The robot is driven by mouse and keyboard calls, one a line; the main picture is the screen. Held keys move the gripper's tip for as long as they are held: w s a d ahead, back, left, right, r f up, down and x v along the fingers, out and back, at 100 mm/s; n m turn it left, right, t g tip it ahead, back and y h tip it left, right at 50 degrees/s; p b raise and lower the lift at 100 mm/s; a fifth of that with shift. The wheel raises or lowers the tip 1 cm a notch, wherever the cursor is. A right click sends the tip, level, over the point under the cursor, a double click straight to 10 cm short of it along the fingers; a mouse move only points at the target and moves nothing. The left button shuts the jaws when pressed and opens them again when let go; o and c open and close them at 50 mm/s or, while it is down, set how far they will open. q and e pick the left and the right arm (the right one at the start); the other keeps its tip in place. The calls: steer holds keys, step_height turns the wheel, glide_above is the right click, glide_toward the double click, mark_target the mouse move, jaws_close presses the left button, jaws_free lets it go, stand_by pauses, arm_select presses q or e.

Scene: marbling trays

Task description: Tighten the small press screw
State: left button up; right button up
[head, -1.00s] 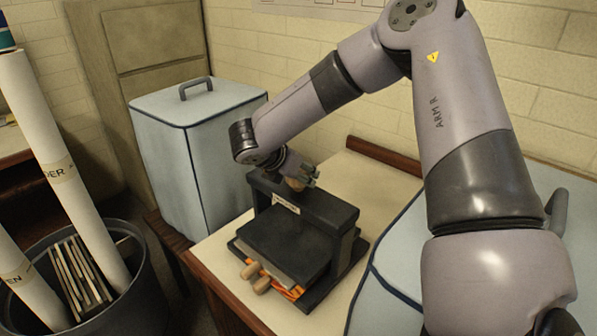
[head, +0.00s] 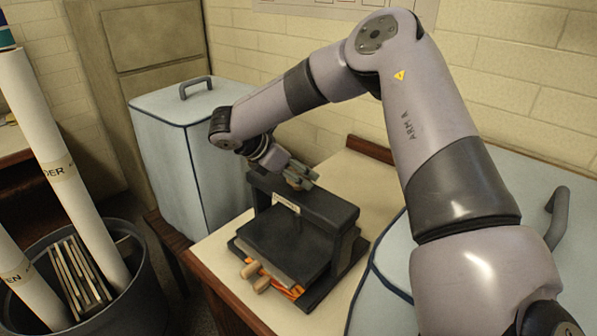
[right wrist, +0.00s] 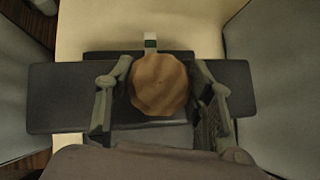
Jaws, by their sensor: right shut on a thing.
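The small press (head: 335,213) is a dark frame with a crossbar and a flat plate, standing on a cream-topped table. Its screw has a faceted wooden knob (right wrist: 158,85) above the crossbar (right wrist: 60,97), seen in the right wrist view. My right gripper (head: 303,180) is at the top of the press. In the right wrist view its fingers (right wrist: 160,100) stand on either side of the knob, shut on it. In the head view the fingers mostly hide the knob. My left gripper is not in view.
Two wooden handles (head: 256,277) and some orange material (head: 290,291) show at the press's front edge. A pale blue covered box (head: 185,150) stands left of the table, and another blue cover (head: 385,285) lies right. A dark bin (head: 140,285) holds rolls and slats.

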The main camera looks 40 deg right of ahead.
steer(key=o, duration=1.2)
steer(key=shift+c, duration=0.2)
steer(key=v, duration=1.2)
